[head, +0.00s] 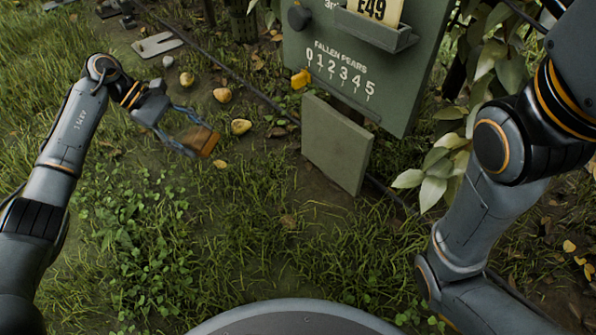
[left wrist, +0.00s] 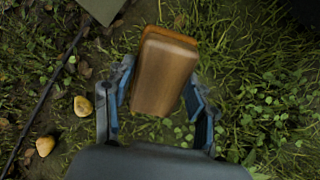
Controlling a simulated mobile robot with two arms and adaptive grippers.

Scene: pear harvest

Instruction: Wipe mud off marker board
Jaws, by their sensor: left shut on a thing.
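The dark green marker board (head: 350,98) stands at top centre in the head view, lettered "FALLEN PEARS" above the digits 0 to 5. A tray on it holds a yellow card marked "E49". A plain grey-green panel (head: 337,143) is below the board. I cannot make out mud on either. My left gripper (head: 188,128) is shut on a wooden block with an orange layer (head: 204,141), left of the panel and apart from it. The block (left wrist: 165,75) also shows between the fingers in the left wrist view. My right arm is at the right; its gripper is out of view.
Several yellow pears (head: 241,127) lie on the ground left of the panel. A small yellow-orange thing (head: 301,79) is at the board's lower left edge. A dark hose or cable (head: 228,76) runs along the ground. Leafy branches (head: 448,150) hang right of the board.

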